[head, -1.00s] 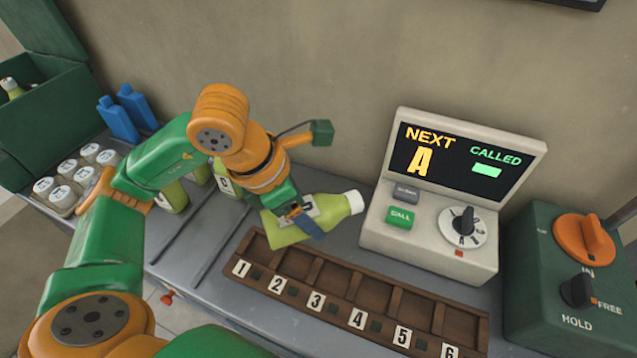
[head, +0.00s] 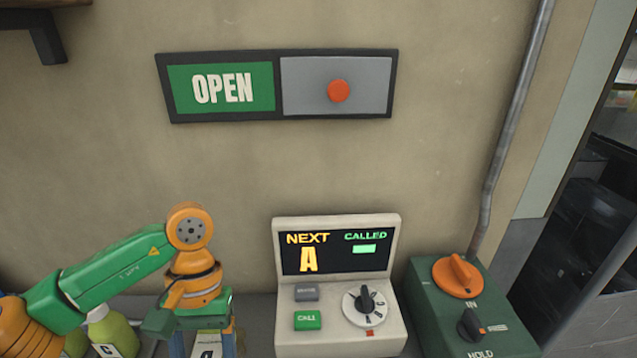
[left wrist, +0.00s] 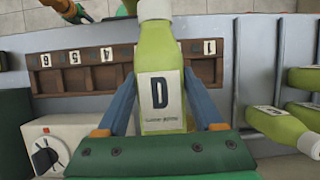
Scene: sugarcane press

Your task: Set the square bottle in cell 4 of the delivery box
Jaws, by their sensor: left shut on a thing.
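The green bottle labelled D (left wrist: 160,75) is clamped between the two blue fingers of my left gripper (left wrist: 165,110) in the left wrist view. Its pale cap points away from the palm; I cannot tell how far it is tilted. In the head view my left gripper (head: 205,343) is at the lower edge, left of the console, with the bottle mostly cut off. The delivery box (left wrist: 125,52) is a brown wooden rack of numbered cells behind the bottle in the wrist view. Cell 4 (left wrist: 108,75) looks empty; labels 2 and 3 are hidden by the bottle.
The console (head: 340,325) with screen, buttons and dial stands right of my left gripper, and a green control box (head: 480,300) beyond it. Other green bottles (left wrist: 272,122) are right of the delivery box in the wrist view. An OPEN sign (head: 220,88) hangs on the wall.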

